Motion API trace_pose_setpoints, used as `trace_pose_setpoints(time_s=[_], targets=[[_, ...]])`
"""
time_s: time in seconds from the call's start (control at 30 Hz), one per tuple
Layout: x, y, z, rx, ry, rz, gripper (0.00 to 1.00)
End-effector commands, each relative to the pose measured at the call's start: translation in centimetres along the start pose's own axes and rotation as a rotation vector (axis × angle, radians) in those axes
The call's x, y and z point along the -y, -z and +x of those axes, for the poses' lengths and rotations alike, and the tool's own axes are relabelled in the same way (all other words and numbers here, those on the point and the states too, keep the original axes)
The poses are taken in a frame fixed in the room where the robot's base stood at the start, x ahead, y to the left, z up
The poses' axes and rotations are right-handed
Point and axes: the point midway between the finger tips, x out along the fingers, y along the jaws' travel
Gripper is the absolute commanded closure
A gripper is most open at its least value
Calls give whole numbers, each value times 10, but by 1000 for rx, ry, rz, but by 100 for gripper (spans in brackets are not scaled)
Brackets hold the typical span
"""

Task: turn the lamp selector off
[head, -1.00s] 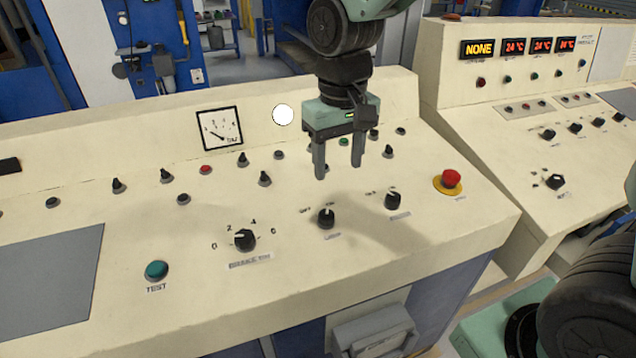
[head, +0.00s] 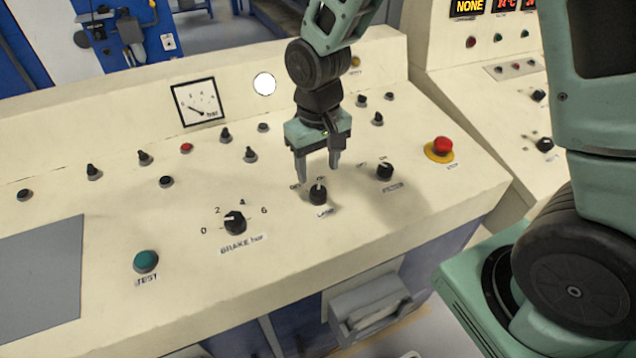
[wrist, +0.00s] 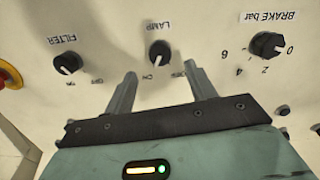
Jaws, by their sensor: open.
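The lamp selector (head: 318,195) is a small black knob with a white mark, on the cream desk above its LAMP label. In the wrist view the lamp selector (wrist: 159,54) is in the upper middle, with ON and OFF lettering beside it. Its white mark appears to point to ON. My gripper (head: 317,175) is open and empty, pointing down just behind and above the knob in the head view. In the wrist view the two fingers of my gripper (wrist: 160,70) reach toward either side of the knob, apart from it.
The filter knob (head: 385,171) is close on the right, and the brake knob (head: 235,222) is to the left. A red mushroom button (head: 442,146) stands farther right. Several small switches and buttons line the panel behind. A green TEST button (head: 146,261) is at front left.

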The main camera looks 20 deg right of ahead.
Motion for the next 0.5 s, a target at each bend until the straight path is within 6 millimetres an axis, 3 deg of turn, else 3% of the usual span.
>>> trace_pose_setpoints(time_s=[0.2, 0.5], targets=[[0, -1, 40, 5, -1, 0, 44], [0, 0, 61, 1, -1, -1, 44]])
